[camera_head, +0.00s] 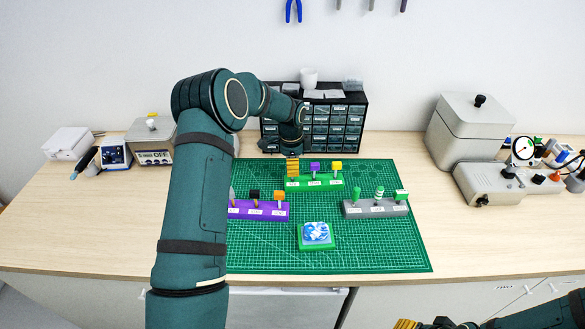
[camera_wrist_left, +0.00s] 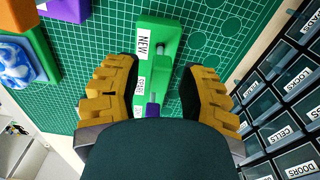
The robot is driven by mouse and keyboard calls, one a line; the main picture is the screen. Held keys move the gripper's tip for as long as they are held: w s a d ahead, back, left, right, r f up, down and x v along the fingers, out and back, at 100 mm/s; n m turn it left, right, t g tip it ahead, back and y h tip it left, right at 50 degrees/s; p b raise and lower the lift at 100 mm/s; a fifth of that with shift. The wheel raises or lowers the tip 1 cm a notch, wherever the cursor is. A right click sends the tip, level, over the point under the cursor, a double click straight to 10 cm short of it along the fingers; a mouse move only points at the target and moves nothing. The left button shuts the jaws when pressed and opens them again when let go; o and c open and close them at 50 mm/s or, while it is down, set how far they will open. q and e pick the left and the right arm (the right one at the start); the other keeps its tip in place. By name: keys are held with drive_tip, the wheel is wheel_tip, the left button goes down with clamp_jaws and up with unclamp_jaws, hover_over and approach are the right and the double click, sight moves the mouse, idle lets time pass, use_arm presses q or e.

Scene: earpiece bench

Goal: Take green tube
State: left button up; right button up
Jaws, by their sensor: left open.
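Green pieces stand in the grey rack (camera_head: 376,208) at the right of the mat: a plain green one (camera_head: 357,195), a green-and-white striped one (camera_head: 379,192) and a green block-topped one (camera_head: 401,195). I cannot tell for sure which is the green tube. My left gripper (camera_head: 292,168) is at the left end of the green rack (camera_head: 326,184). Only a yellow tip of my right gripper (camera_head: 406,324) shows at the bottom edge.
The green rack holds a purple piece (camera_head: 315,166) and a yellow piece (camera_head: 336,166). A purple rack (camera_head: 258,210) is partly behind my left arm. A blue-and-white block on a green base (camera_head: 317,234) sits in front. Drawers (camera_head: 345,122) stand behind the mat.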

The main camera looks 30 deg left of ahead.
use_arm(q)
clamp_jaws()
drive_tip(key=shift+r+p, duration=0.9)
drive_tip(key=shift+r, duration=0.7)
drive_tip(key=shift+r+p, duration=1.4)
drive_tip(key=shift+r, duration=1)
